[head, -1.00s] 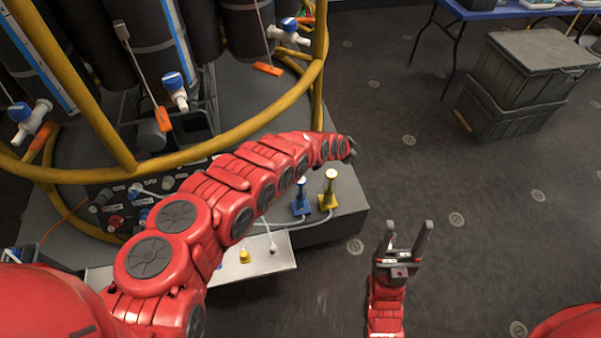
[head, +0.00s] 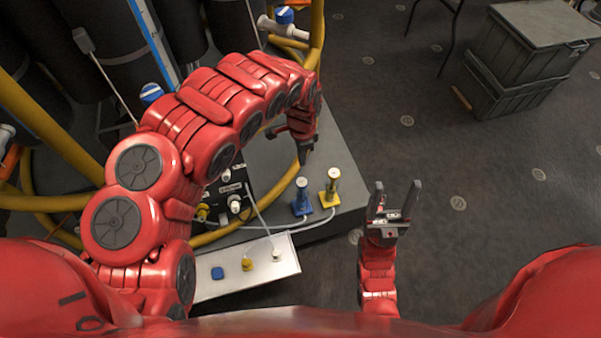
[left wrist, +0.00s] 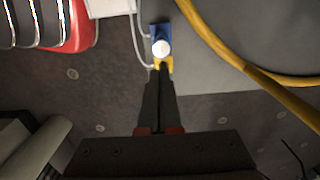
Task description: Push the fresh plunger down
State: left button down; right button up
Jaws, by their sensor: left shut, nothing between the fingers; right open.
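Two small plungers stand on the dark grey platform. One has a blue base (head: 303,206) and the other a yellow base (head: 330,190); both have pale tops. Which one is the fresh one cannot be read here. My left gripper (head: 305,158) is shut and empty, pointing down behind the blue plunger in the head view. In the left wrist view its closed fingertips (left wrist: 162,68) overlap the yellow base (left wrist: 168,62), just below the white round top (left wrist: 161,48) of the blue plunger. Contact cannot be told. My right gripper (head: 397,190) is open and empty, right of the platform.
A pale plate (head: 285,265) with blue, yellow and white pieces lies at the platform's front. Yellow tube rails (head: 60,125) curve round dark cylinders at left. Thin pale hoses lead from the plungers. Grey crates (head: 525,60) stand far right, with open floor between.

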pick_arm(q)
send_over(302, 194)
jog(key=f, duration=1.2)
jog(key=shift+w, duration=0.35)
notch_tip(302, 194, down, 8)
jog(key=b, duration=0.7)
jog(key=shift+s+r, duration=0.1)
jog(key=shift+s, duration=0.15)
